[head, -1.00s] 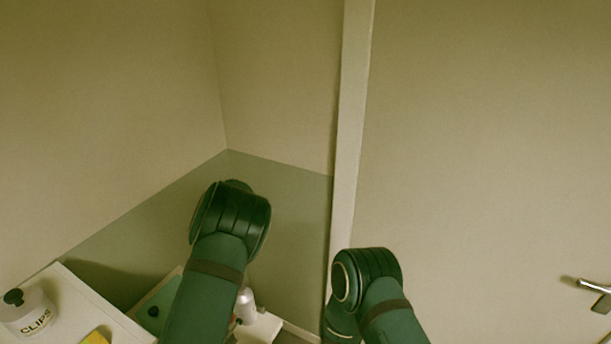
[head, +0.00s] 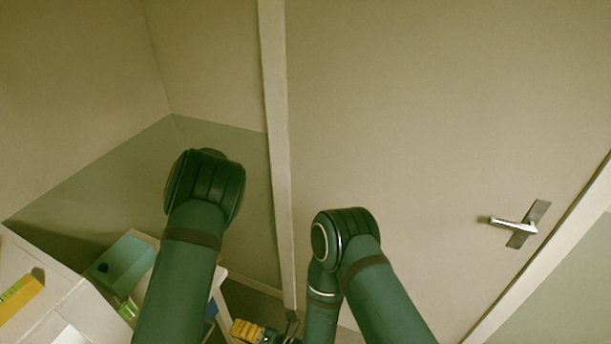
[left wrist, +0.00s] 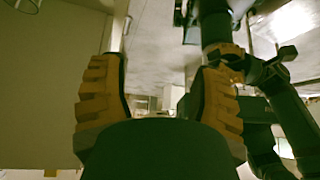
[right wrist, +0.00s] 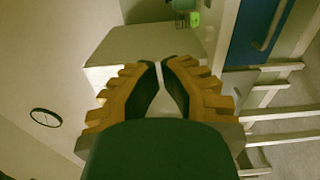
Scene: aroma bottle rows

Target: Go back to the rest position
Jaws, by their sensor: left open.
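My right gripper (head: 262,334) shows at the bottom edge of the head view, with yellow ribbed fingers, low beside the door. In the right wrist view (right wrist: 160,66) its fingertips come together and I see nothing held between them. My left gripper is hidden in the head view, where only its arm shows. In the left wrist view (left wrist: 163,85) its fingers stand wide apart and empty. Both green arms are bent, with their elbows up in front of the wall and the door.
A closed door (head: 420,150) with a metal handle (head: 515,225) is ahead. At lower left are a white counter (head: 70,305) with a yellow item (head: 20,298) and a teal box (head: 125,262) on a white stand. A wall clock (right wrist: 45,117) shows in the right wrist view.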

